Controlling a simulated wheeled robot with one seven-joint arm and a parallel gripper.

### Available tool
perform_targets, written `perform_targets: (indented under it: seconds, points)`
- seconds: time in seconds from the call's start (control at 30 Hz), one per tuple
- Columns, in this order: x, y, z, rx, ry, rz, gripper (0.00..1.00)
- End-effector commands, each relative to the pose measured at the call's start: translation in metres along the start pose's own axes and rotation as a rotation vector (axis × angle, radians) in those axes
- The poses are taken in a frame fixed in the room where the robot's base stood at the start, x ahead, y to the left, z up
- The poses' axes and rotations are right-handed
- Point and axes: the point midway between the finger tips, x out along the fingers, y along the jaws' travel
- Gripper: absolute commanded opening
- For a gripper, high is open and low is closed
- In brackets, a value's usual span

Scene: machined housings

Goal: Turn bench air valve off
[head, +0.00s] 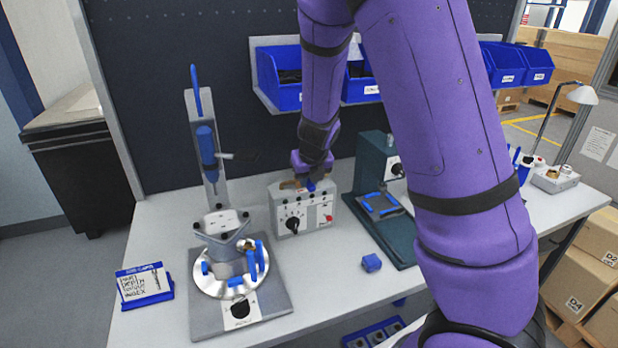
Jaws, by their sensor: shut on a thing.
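The grey control box (291,222) with a black knob (293,224) and a red button stands at the middle of the bench, against the back panel. A brass-coloured fitting (290,184) and a small blue part (311,186), which looks like the air valve's lever, are at its top. My gripper (309,180) points down at the top of this box and is shut on the small blue part. The fingers are small and partly hidden, so the exact grip and the lever's angle cannot be told.
A press-like fixture (240,310) with a round plate stands left. A green machine (375,160) stands right of the box. Blue bins (280,80) hang behind my arm. A label board (143,285) lies at left.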

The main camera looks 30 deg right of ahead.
Motion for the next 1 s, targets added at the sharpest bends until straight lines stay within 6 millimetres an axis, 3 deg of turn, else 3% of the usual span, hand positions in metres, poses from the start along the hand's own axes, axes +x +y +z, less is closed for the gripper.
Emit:
perform_targets:
  seconds: [0.43,0.47,0.57,1.0]
  points:
    - [0.0005,0.0,-0.001,0.011,0.002,-0.003,0.0]
    - [0.0005,0.0001,-0.001,0.011,0.002,-0.003,0.22]
    - [0.0005,0.0002,-0.0009,0.01,0.002,-0.003,0.45]
    - [-0.0045,0.0012,0.0001,0.008,-0.001,-0.002,0.46]
